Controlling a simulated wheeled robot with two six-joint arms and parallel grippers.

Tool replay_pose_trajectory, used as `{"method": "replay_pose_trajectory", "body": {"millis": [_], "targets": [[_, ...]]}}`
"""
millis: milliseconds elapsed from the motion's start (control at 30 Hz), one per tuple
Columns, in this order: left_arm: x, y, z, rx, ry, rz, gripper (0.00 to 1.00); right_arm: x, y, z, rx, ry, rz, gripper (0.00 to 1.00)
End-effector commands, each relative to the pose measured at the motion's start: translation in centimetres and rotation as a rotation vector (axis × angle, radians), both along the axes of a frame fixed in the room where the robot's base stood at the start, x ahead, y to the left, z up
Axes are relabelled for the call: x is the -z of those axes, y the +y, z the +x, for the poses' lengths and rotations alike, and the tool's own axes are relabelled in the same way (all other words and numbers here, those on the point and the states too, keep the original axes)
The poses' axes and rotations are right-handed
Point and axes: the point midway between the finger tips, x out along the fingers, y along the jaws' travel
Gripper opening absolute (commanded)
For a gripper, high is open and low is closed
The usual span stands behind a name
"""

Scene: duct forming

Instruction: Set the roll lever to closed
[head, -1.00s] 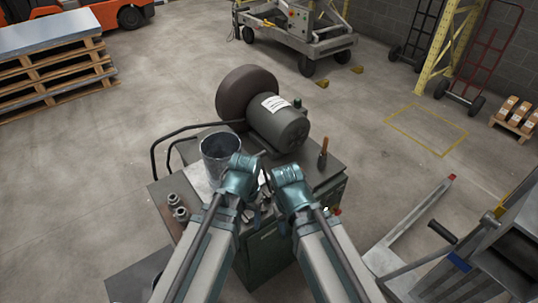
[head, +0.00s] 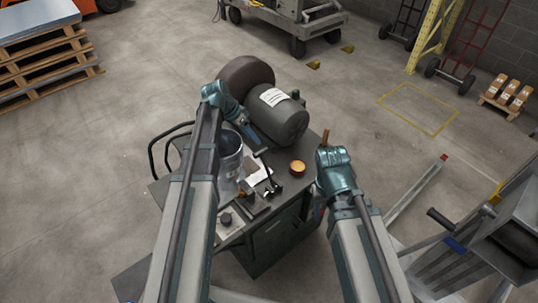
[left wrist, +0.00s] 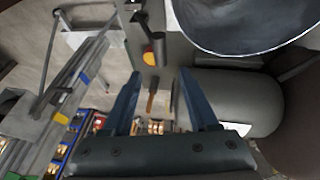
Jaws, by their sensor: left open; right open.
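A dark lever-like part with a black end (head: 270,187) stands at the front of the bench, beside a round amber knob (head: 298,167). A wooden handle (head: 325,138) rises at the bench's right side; it also shows in the left wrist view (left wrist: 151,100). I cannot tell for certain which is the roll lever. My left gripper (head: 262,147) is open and empty above the bench, between the metal cylinder and the grey motor. In the left wrist view its fingers (left wrist: 160,76) are spread apart. My right gripper (head: 318,207) is open beside the bench's right edge, its fingers partly hidden.
An open metal cylinder (head: 229,160) stands on the bench, close to my left arm. The grey motor (head: 282,121) and a brown drum (head: 243,73) fill the back.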

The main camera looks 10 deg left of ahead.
Motion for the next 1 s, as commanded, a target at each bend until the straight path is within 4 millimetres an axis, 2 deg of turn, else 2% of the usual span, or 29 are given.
{"method": "replay_pose_trajectory", "body": {"millis": [267,800,1000], "targets": [[2.5,-0.8,0.4,-0.001,0.001,0.001,0.59,2.5,0.0,0.0,0.001,0.000,0.000,0.50],[10.1,-3.9,2.0,0.000,0.002,0.001,0.59,10.1,0.0,0.0,0.002,0.000,0.000,0.50],[12.1,-4.9,2.5,0.000,0.001,0.002,0.59,12.1,0.0,0.0,0.002,0.000,0.000,0.50]]}}
